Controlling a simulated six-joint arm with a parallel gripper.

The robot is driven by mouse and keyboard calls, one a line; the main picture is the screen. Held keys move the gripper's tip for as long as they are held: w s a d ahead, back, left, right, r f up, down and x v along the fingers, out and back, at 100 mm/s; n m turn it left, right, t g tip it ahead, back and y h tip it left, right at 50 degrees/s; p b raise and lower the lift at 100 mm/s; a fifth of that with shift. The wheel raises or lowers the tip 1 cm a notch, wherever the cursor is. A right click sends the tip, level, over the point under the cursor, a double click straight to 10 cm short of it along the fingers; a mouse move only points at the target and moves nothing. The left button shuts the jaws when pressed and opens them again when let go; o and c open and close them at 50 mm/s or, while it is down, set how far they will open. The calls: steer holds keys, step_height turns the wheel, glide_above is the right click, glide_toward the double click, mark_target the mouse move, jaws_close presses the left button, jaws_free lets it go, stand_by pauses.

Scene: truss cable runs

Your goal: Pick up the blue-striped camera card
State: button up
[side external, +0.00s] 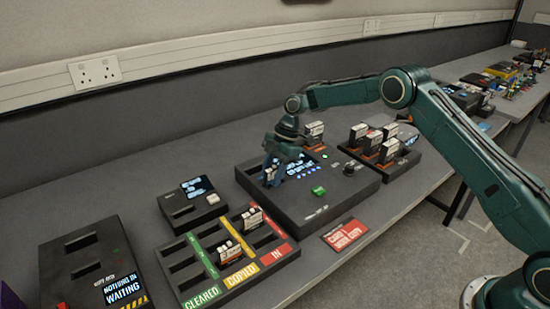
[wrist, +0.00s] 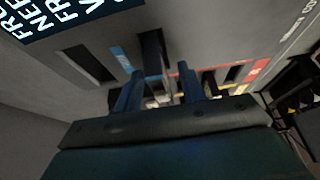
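My gripper (wrist: 160,88) is low over the dark console (side external: 330,195), at its left end in the side view. In the wrist view its two blue fingers stand apart, with a dark upright piece (wrist: 152,50) between them that has a small blue band low on it. This looks like the blue-striped camera card, standing in a slot, but it is partly hidden. A gap shows between it and the right finger. In the side view a small white and dark card end (side external: 269,172) shows beside the fingers; its stripe cannot be made out.
A tray (side external: 190,272) marked cleared, copied and in holds two cards (side external: 229,250) in front. A rack (side external: 415,160) with several orange-marked cards stands at the right. A small box with a screen (side external: 192,200) and a "nothing in waiting" box (side external: 95,262) are at the left.

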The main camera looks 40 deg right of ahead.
steer(key=shift+a+f, duration=0.2)
steer(key=shift+f, duration=0.25)
steer(key=shift+c, duration=0.4)
jaws_close()
